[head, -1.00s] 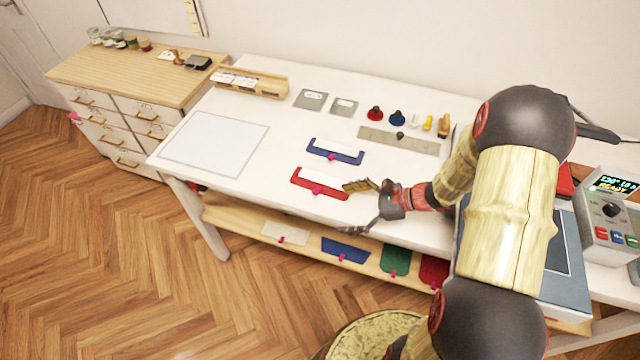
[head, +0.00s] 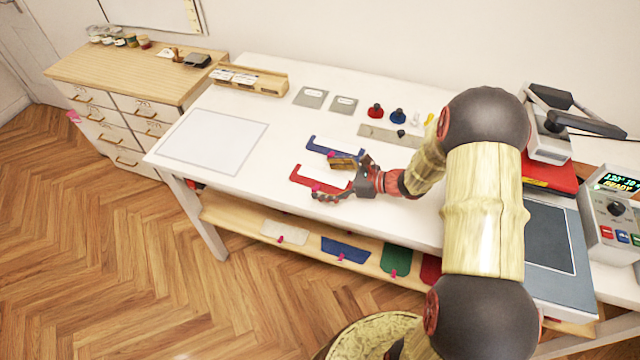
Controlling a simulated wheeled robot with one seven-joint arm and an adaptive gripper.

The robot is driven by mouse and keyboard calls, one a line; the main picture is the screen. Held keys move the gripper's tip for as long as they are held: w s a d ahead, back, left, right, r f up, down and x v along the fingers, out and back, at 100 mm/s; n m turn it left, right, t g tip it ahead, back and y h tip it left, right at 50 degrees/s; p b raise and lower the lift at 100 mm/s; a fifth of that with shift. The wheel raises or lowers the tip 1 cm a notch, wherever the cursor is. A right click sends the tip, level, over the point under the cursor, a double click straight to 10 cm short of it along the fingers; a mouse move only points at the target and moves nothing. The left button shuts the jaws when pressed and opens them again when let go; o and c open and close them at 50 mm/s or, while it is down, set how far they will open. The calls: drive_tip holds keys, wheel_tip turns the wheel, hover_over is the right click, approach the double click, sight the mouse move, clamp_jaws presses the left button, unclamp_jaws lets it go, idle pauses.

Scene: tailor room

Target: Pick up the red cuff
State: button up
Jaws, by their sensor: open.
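The red cuff (head: 302,180) lies flat on the white table, a red U-shaped strip with a small pink spot near its front edge. My gripper (head: 327,180) is open, reaching in from the right. One finger is at the cuff's back side and the other at its front edge, so the fingers span its right part. The gripper hides the cuff's right end. I cannot tell whether the fingers touch the cuff or hang just above it.
A blue cuff (head: 318,146) lies just behind, partly close to the back finger. A white sheet (head: 212,143) lies at left. The shelf below holds coloured pieces. A press stands at right.

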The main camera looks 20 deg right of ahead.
drive_tip(key=shift+a, duration=0.1)
drive_tip(key=shift+c, duration=1.2)
drive_tip(key=c, duration=0.7)
